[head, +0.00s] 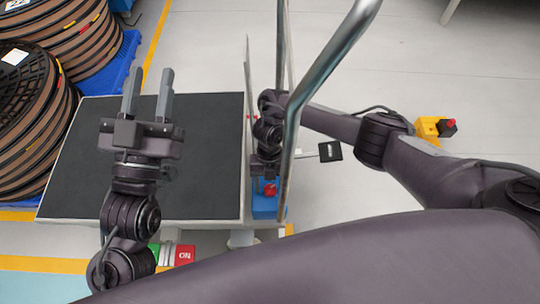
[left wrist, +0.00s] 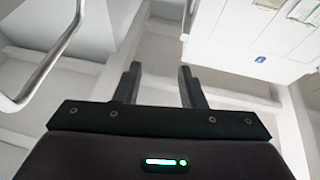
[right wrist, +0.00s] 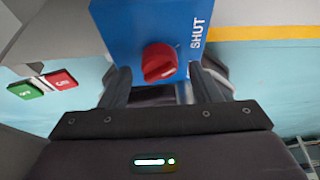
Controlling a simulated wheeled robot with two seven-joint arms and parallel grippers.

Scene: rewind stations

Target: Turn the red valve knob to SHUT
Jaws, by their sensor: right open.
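The red valve knob (right wrist: 158,63) is on a blue box (right wrist: 130,25) whose face bears the word SHUT, right of the knob in the right wrist view. I cannot tell which way the knob points. In the head view the knob (head: 270,189) and blue box (head: 264,208) are beside the cart. My right gripper (right wrist: 160,80) is open, its fingers either side of the knob's line; I cannot tell whether they touch it. In the head view it is mostly hidden by its arm. My left gripper (head: 151,78) is open and empty above the dark cart top.
A metal rail (head: 310,85) rises close to my right arm. The black-topped cart (head: 75,165) lies under my left arm. Red (head: 185,255) and green blocks are at its front edge. Cable reels (head: 30,95) stand left. A yellow box with a red button (head: 428,127) is right.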

